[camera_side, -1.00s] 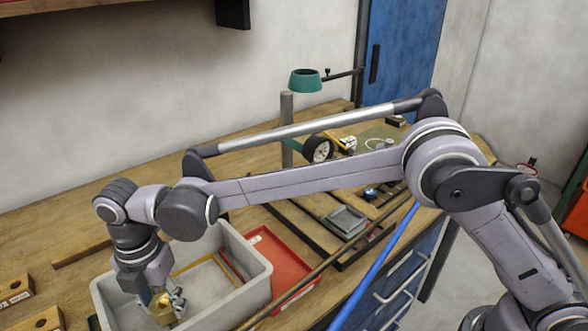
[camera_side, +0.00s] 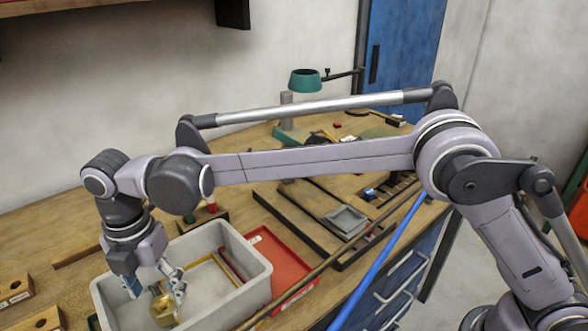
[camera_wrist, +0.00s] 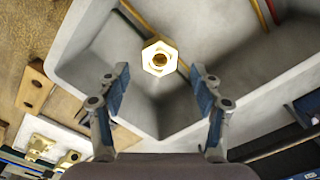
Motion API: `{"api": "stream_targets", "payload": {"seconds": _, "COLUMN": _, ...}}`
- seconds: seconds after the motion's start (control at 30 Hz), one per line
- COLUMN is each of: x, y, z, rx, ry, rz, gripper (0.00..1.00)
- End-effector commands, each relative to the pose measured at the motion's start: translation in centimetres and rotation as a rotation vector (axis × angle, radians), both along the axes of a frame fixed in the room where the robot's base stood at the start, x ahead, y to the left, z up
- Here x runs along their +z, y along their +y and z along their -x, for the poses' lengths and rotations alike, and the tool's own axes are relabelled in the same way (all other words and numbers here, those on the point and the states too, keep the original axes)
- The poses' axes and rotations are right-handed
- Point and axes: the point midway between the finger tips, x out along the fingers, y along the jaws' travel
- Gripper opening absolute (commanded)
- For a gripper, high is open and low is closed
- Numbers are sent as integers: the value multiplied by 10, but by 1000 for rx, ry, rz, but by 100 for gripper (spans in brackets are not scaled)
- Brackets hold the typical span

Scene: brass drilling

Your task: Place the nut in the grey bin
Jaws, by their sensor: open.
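The brass nut (camera_side: 163,305) lies inside the grey bin (camera_side: 251,284), near its front left part. In the wrist view the nut (camera_wrist: 159,58) shows its hexagonal face and hole, beyond the fingertips and midway between them. The grey bin (camera_wrist: 225,30) surrounds it. My gripper (camera_side: 156,285) is open, with its fingers low over the bin just above the nut. In the wrist view my gripper (camera_wrist: 160,88) has its two fingers spread wide with nothing between them.
A red tray (camera_side: 283,270) lies right of the bin, with a long brown rod and a blue rod (camera_side: 380,262) nearby. Several rods lie inside the bin. Wooden blocks (camera_side: 14,291) with holes stand at the left. A drill press stand (camera_side: 287,130) is at the back.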

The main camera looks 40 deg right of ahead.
Motion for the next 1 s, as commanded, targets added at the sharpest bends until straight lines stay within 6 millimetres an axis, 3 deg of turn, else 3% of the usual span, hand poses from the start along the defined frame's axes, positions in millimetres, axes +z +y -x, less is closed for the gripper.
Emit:
{"api": "stream_targets", "payload": {"seconds": 0.3, "x": 59, "y": 0, "z": 0, "rx": 0, "ry": 0, "rz": 0, "gripper": 65}}
{"api": "stream_targets", "payload": {"seconds": 0.67, "x": 87, "y": -4, "z": -1, "rx": -15, "ry": -3, "rz": -3, "gripper": 65}}
{"api": "stream_targets", "payload": {"seconds": 0.83, "x": 102, "y": -39, "z": -11, "rx": -179, "ry": -33, "rz": -32, "gripper": 65}}
{"api": "stream_targets", "payload": {"seconds": 1.0, "x": 120, "y": -105, "z": -19, "rx": -489, "ry": -85, "rz": -96, "gripper": 65}}
